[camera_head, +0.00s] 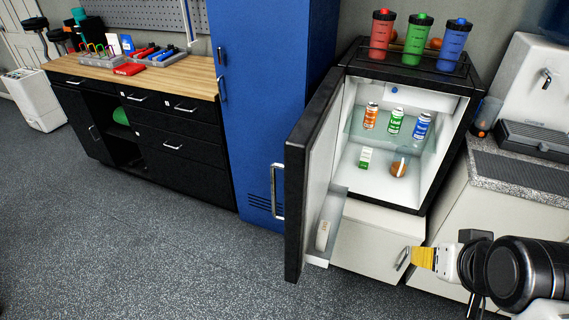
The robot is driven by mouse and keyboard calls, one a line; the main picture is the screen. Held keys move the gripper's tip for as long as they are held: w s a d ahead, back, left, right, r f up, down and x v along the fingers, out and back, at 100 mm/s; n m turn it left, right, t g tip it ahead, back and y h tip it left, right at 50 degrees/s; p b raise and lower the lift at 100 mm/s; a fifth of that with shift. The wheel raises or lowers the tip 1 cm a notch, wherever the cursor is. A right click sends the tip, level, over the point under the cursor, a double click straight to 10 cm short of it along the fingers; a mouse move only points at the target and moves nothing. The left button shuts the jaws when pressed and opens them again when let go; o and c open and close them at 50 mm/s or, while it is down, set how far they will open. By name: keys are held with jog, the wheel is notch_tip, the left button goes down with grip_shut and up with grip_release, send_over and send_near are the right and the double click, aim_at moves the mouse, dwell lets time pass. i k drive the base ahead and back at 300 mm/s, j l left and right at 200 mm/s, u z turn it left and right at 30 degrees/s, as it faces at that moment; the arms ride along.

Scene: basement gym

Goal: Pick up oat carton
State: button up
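A small white and green carton (365,158), which may be the oat carton, stands on the bottom of the open mini fridge (345,182); its label is too small to read. A round brown item (398,169) is to its right. My gripper (412,257) is at the lower right, outside and below the fridge, apart from the carton. Its yellow finger part points left. Its finger gap is not clear from this angle, and I see nothing held in it.
The fridge door (308,180) stands open on the left, with a pale item (323,235) on its shelf. Orange, green and blue cans (396,121) stand on the glass shelf above the carton. Three shaker bottles (417,40) are on top. Open floor (150,240) lies left.

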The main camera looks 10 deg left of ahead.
aim_at(322, 230)
jog(key=i+j+z, duration=0.1)
jog(key=j, duration=0.55)
jog(key=i+j+z, duration=0.1)
jog(key=j, duration=0.6)
jog(key=i+j+z, duration=0.15)
jog(key=j, duration=0.5)
jog(key=k+l, duration=0.4)
jog(key=l+u, duration=0.1)
jog(key=l, duration=1.05)
